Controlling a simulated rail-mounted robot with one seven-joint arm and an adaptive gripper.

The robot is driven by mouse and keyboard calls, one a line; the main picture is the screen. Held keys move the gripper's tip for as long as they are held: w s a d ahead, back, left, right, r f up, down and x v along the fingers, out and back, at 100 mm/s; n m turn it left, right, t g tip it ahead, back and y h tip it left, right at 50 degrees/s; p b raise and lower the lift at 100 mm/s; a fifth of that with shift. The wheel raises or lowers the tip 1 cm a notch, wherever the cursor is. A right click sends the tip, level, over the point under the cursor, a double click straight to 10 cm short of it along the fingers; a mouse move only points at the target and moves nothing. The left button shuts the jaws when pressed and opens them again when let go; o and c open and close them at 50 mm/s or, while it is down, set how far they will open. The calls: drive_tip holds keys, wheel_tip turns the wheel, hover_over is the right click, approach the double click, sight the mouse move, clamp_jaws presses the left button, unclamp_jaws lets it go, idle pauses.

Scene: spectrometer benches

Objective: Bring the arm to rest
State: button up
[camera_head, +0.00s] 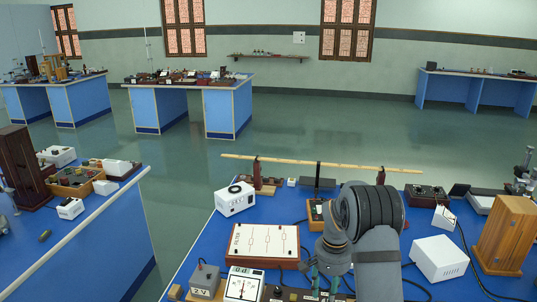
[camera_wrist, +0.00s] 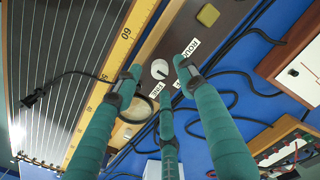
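My arm reaches over the blue bench (camera_head: 205,262) at the front in the head view. My gripper (camera_head: 323,290) points down near the bench's front edge, with its teal fingers partly hidden by the arm. In the wrist view my gripper (camera_wrist: 158,80) has three teal fingers with dark tips, spread apart with nothing between them. Behind the fingertips are a dark panel with a white knob (camera_wrist: 159,69) and a board of stretched wires (camera_wrist: 60,50) with a yellow scale (camera_wrist: 104,80). I cannot tell how far the tips are from the panel.
Around my gripper stand a white circuit board (camera_head: 264,243), a meter (camera_head: 243,284), a 2 V supply (camera_head: 205,279), a white box (camera_head: 438,258) and a wooden cabinet (camera_head: 506,235). Black cables (camera_wrist: 232,75) lie on the bench. A long wooden rod (camera_head: 320,165) spans the bench's back.

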wheel_tip(320, 180, up, 9)
wheel_tip(320, 180, down, 12)
drive_tip(key=shift+s+r, duration=0.1)
drive_tip(key=shift+r, duration=0.05)
drive_tip(key=shift+r+n+p, duration=0.6)
drive_tip(key=shift+n+p, duration=0.1)
drive_tip(key=shift+p, duration=0.5)
drive_tip(key=n+p, duration=0.5)
drive_tip(key=shift+n, duration=0.3)
drive_tip(key=n+p, duration=0.5)
drive_tip(key=p, duration=0.1)
wheel_tip(320, 180, up, 10)
drive_tip(key=m+b, duration=0.1)
drive_tip(key=b, duration=0.3)
drive_tip(key=shift+w+f, duration=0.2)
drive_tip(key=shift+w, duration=0.1)
drive_tip(key=shift+d, duration=0.1)
